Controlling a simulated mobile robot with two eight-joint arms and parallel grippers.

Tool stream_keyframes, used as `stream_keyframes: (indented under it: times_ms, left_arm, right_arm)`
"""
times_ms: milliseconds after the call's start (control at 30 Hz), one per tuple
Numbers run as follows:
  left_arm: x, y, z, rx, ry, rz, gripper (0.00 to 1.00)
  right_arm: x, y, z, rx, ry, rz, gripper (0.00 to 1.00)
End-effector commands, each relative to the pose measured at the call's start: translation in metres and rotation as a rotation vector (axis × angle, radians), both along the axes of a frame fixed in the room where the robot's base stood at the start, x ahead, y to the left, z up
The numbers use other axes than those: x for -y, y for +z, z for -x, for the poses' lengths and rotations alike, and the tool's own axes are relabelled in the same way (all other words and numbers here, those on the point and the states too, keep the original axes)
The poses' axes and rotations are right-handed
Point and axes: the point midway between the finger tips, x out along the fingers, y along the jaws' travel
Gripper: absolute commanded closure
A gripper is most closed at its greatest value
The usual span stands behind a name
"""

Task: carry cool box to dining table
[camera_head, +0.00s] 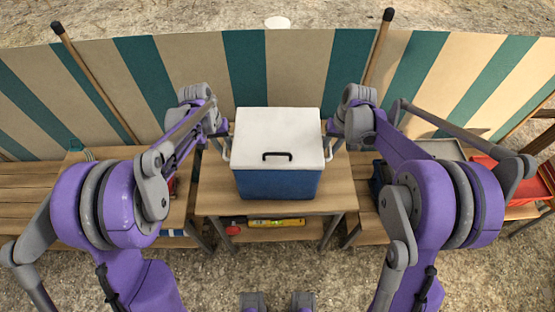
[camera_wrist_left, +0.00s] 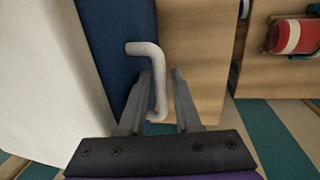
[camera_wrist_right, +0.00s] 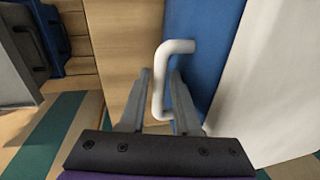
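The cool box (camera_head: 278,183) has a blue body and a white lid with a dark handle on top. It stands upright on a wooden table (camera_head: 215,197). My left gripper (camera_head: 224,149) is at its left side. In the left wrist view the fingers (camera_wrist_left: 161,75) are open on either side of the white side handle (camera_wrist_left: 159,90), with gaps showing. My right gripper (camera_head: 334,148) is at its right side. In the right wrist view the fingers (camera_wrist_right: 160,75) are open around the other white handle (camera_wrist_right: 158,85). The dining table cannot be made out for certain.
A striped green and cream windbreak (camera_head: 300,70) on poles stands behind. Wooden benches or tables flank the middle one, with a red tray (camera_head: 497,182) at the right. A yellow item (camera_head: 275,223) lies on the lower shelf. A red and white roll (camera_wrist_left: 297,36) shows in the left wrist view.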

Motion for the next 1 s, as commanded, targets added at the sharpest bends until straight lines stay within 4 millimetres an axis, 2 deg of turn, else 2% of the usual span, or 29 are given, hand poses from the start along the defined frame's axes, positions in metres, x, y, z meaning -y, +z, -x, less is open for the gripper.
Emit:
stream_keyframes:
  times_ms: [200,367,400,1000]
  left_arm:
    - [0.0001,0.0001,-0.0001,0.0,0.0,0.0,0.68]
    - [0.0001,0.0002,-0.0001,0.0,0.0,0.0,0.97]
    - [0.0001,0.0002,-0.0001,0.0,0.0,0.0,1.0]
    - [0.0,0.0005,-0.0002,0.0,0.0,0.0,1.0]
  right_arm:
    - [-0.0001,0.0,-0.0001,0.0,0.0,0.0,0.69]
    - [-0.0001,0.0001,-0.0001,0.0,0.0,0.0,0.97]
    - [-0.0001,0.0001,-0.0001,0.0,0.0,0.0,1.0]
    - [0.0,0.0004,-0.0002,0.0,0.0,0.0,1.0]
